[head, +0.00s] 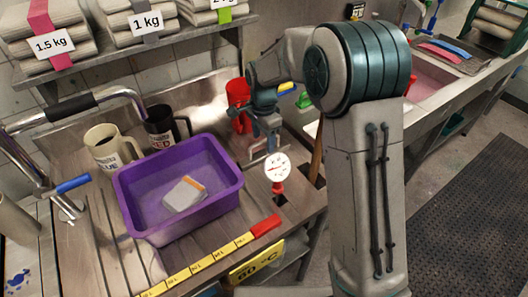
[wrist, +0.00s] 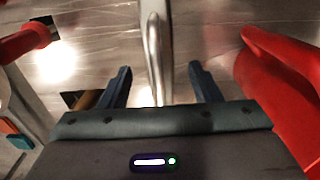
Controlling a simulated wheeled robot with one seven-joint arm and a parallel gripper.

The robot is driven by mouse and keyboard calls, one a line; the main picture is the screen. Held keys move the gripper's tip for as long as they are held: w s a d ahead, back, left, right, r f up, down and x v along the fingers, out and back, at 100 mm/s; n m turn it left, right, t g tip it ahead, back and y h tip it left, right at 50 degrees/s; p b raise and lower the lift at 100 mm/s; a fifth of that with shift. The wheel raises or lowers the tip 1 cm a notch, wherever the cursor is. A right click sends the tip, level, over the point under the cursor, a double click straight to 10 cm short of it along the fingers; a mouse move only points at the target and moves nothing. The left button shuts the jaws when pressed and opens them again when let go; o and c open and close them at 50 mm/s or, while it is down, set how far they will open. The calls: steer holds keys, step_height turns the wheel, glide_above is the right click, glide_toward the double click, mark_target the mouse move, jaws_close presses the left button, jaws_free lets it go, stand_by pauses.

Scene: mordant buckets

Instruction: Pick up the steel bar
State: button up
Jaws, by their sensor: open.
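The steel bar (wrist: 154,45) shows in the wrist view as a shiny grey rod with a rounded far end, running from the upper middle down between my fingers. My gripper (wrist: 161,82) is open, one dark finger on each side of the bar with a gap to both. The near end of the bar is hidden behind the gripper body. In the head view my gripper (head: 268,142) is low over the steel counter, between the red jug and the dial gauge. I cannot make out the bar clearly there.
A red jug (wrist: 285,85) is close on the right in the wrist view; it stands at the back in the head view (head: 238,95). A dial gauge (head: 277,167) on a red stem is in front of my gripper. A purple tub (head: 140,205) and two mugs are left.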

mark_target(264, 152)
step_height(264, 152, down, 5)
steer(key=shift+d+f+p, duration=0.1)
steer(key=shift+p, duration=0.55)
jaws_close()
